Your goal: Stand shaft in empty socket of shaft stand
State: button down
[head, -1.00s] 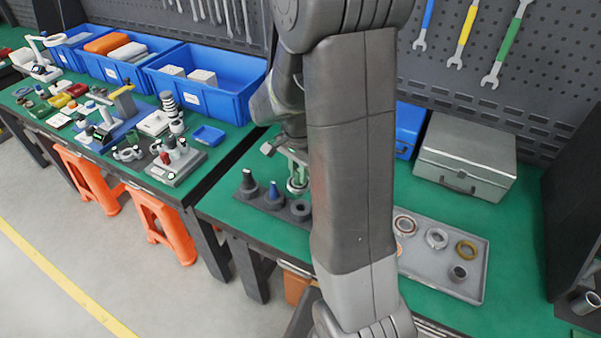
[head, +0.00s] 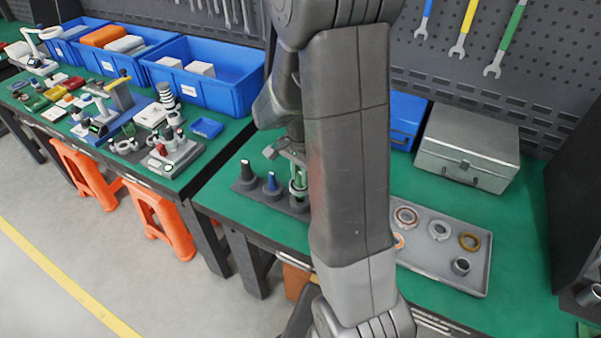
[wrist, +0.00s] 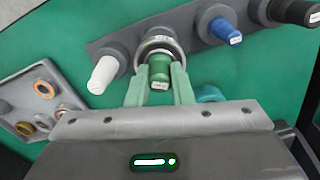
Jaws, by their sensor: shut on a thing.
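My gripper (wrist: 160,88) is shut on the green shaft (wrist: 159,72), its pale green fingers on either side. A silver ring (wrist: 158,37) shows around the shaft just past the fingertips. In the head view my gripper (head: 297,168) holds the shaft (head: 299,183) roughly upright at the right part of the dark shaft stand (head: 243,187). The stand holds a blue shaft (wrist: 226,30), a black shaft (wrist: 298,12) and a white shaft (wrist: 104,75). The green shaft lines up between white and blue. I cannot tell whether its lower end is inside the socket.
A grey tray (head: 453,277) with several rings lies right of my arm. A metal case (head: 467,145) stands behind it. A teal round thing (wrist: 208,93) shows beside the right finger. My arm covers the white shaft's end of the stand in the head view.

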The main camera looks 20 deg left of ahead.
jog(key=shift+f, duration=0.1)
jog(key=shift+f+b, duration=1.4)
jog(key=shift+f, duration=0.25)
jog(key=shift+f+b, duration=0.25)
jog(key=shift+b, duration=0.05)
jog(key=c, duration=1.6)
grip_release()
jog(key=o, duration=0.6)
jog(key=shift+c, duration=0.2)
jog(key=shift+r, duration=0.1)
